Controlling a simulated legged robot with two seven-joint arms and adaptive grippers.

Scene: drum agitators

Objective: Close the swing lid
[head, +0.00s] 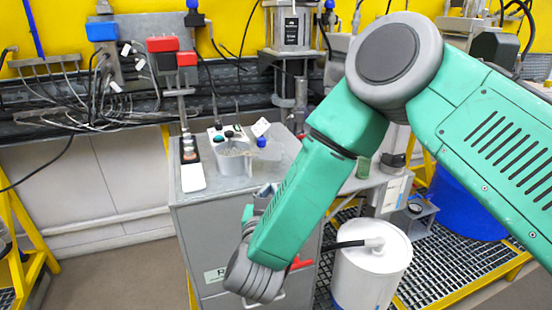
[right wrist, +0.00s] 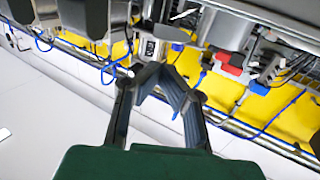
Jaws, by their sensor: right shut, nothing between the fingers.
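I cannot make out with certainty which part is the swing lid. A white drum (head: 371,262) with a black hose at its top stands on the grating, and its top looks covered. My right gripper (head: 265,192) shows only in part behind my green forearm, at the front of the grey cabinet (head: 200,235). In the right wrist view, the fingers of my right gripper (right wrist: 158,72) come together at the tips with nothing between them. The forearm hides some of the cabinet's front and top. My left gripper is not in view.
A clear container (head: 235,160) and a white control box (head: 192,178) stand on the cabinet. Red boxes (head: 165,44), a blue box (head: 101,31) and cables hang behind. A blue drum (head: 465,205) stands at the right. The floor at the left front is clear.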

